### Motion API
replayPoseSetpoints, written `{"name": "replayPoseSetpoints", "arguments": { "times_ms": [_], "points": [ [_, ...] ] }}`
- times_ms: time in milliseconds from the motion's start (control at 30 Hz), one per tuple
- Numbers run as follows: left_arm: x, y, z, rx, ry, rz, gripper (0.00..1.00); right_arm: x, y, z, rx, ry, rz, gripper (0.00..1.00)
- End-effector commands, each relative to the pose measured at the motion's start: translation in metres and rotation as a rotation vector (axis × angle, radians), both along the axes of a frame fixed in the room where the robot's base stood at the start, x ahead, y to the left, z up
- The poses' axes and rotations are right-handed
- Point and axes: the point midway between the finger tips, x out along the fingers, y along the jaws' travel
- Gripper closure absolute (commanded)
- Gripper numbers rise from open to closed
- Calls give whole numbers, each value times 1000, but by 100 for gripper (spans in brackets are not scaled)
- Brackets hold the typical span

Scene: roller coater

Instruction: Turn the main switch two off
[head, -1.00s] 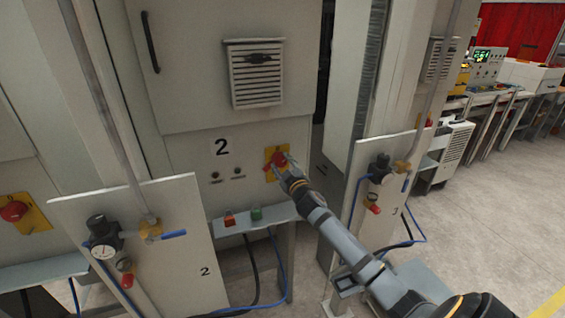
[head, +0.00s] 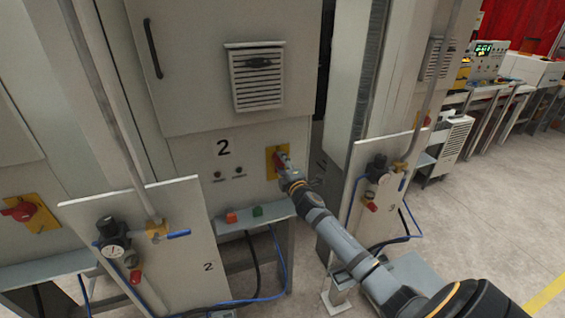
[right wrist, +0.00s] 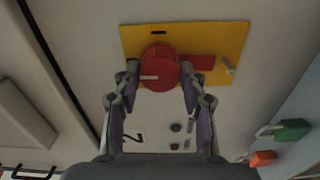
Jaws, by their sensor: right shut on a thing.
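The red rotary switch (head: 278,160) sits on a yellow plate (head: 270,164) on the cabinet marked 2. My right gripper (head: 284,163) is at this switch and partly hides it in the head view. In the right wrist view, the red knob (right wrist: 160,70) lies between the two fingers of my right gripper (right wrist: 159,74), which are shut on it. A white line on the knob points left in that view, and a red part (right wrist: 203,62) extends right from it over the yellow plate (right wrist: 215,36). My left gripper is not in view.
Panels with gauges and valves (head: 113,237) stand to the left and right (head: 378,168). Another red switch (head: 20,211) is at far left. Floor is clear at right.

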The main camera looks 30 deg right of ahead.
Motion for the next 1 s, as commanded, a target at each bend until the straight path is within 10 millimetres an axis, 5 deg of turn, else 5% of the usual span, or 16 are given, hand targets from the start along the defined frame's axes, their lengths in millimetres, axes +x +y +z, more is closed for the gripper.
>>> {"name": "replayPoseSetpoints", "arguments": {
  "times_ms": [733,767,900,1000],
  "points": [
    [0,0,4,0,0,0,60,0,0,0,-79,18,1,90],
    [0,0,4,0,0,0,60,0,0,0,-79,18,1,55],
    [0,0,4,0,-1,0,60,0,0,0,-78,18,0,36],
    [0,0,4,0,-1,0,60,0,0,0,-78,18,0,35]
  ]
}}
